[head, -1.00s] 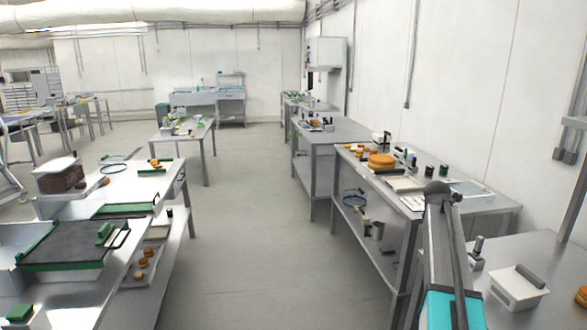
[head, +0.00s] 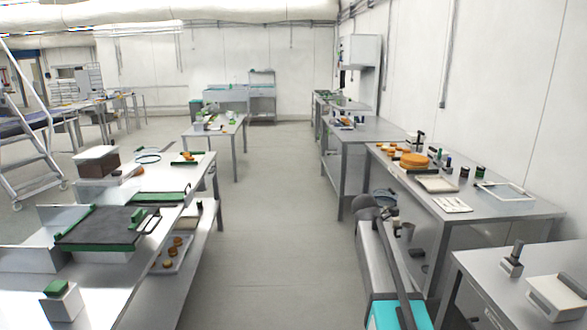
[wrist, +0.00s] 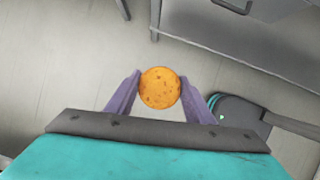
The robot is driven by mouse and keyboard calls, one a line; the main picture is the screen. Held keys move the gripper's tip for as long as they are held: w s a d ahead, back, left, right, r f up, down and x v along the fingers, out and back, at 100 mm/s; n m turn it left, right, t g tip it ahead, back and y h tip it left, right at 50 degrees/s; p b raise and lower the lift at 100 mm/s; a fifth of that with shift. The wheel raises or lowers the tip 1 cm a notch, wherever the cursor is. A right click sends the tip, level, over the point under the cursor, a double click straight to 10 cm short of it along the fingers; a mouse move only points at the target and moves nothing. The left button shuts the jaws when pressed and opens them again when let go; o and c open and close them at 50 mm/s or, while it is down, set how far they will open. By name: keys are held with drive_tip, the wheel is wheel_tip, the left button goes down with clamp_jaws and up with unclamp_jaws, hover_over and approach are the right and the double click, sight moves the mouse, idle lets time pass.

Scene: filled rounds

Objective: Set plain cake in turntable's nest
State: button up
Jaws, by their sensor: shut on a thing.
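My gripper (wrist: 159,90) shows in the wrist view with its two purple fingers shut on a small round golden cake (wrist: 160,87). The cake has a few darker specks and is held above the grey floor. I cannot tell whether it is the plain one. In the head view my arm reaches forward at the lower right, and its gripper and the cake cannot be made out. I cannot make out a turntable or its nest. A larger orange round (head: 413,160) sits on the right-hand table among small items.
The steel right-hand table (head: 520,208) holds trays and dark jars. A nearer bench (head: 470,265) stands at the lower right. On the left, a steel table (head: 180,172) carries green-edged boards, with small orange rounds (head: 176,243) on its lower shelf. The aisle between is clear.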

drive_tip(key=s+a+f+m+g+b, duration=0.1)
drive_tip(key=s+a+f+m+g, duration=0.1)
drive_tip(key=s+a+m, duration=0.7)
drive_tip(key=shift+s+a+f+m+g+y, duration=0.35)
drive_tip(key=shift+a+g, duration=0.45)
drive_tip(key=shift+a, duration=0.65)
drive_tip(key=shift+s+f, duration=0.1)
